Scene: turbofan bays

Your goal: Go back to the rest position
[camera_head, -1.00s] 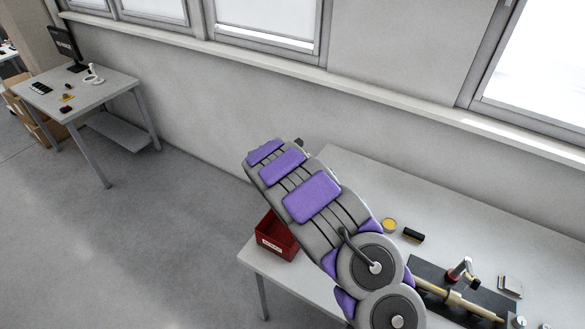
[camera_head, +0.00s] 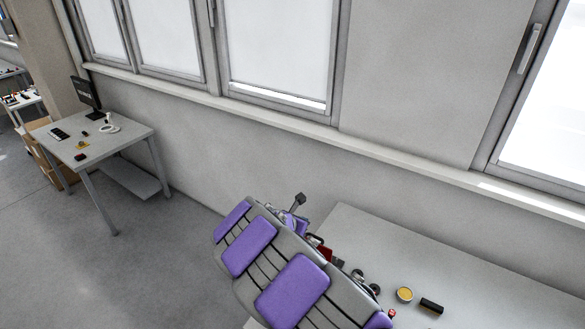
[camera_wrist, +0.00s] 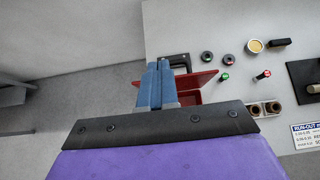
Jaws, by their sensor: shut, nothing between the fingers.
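My gripper (camera_wrist: 159,66) shows in the wrist view with its two blue-grey fingers together and nothing between them. It is above the edge of the grey table (camera_wrist: 160,32), and its fingers cover part of a red bin (camera_wrist: 205,78). In the head view, my purple-padded arm reaches up from the bottom middle and hides much of the near table. The gripper's fingers cannot be made out there.
A yellow tin (camera_head: 404,294) and a black block (camera_head: 431,306) lie on the table. Dark rings (camera_wrist: 206,57) and a black mat (camera_wrist: 302,84) also lie there. A second table (camera_head: 100,146) with a monitor stands at the left. Open floor lies between.

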